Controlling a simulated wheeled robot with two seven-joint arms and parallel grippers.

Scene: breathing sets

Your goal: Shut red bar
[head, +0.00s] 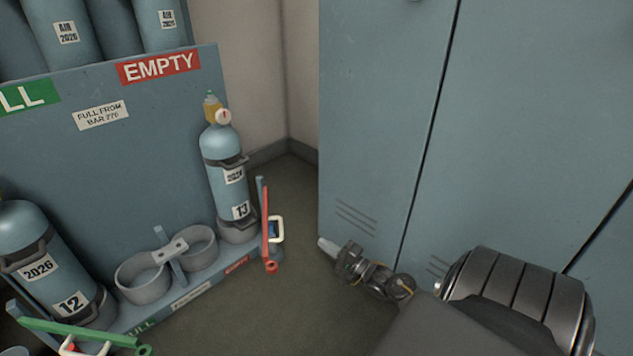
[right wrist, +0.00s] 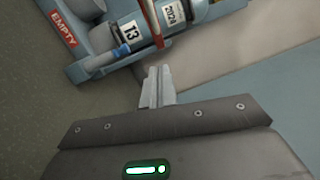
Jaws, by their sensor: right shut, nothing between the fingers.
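The red bar (head: 266,225) is at the right end of the blue rack, beside cylinder 13 (head: 222,160). It stands out from the rack's end and does not lie across the cylinder's front in the head view. A white loop handle (head: 279,229) is on its right side. My left gripper is out of view.
A green bar (head: 80,333) is at the rack's front left, by cylinder 12 (head: 45,262). Two empty ring holders (head: 143,277) sit between the cylinders. Blue lockers (head: 380,130) stand close behind my right gripper. Floor (head: 290,185) is clear between rack and lockers.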

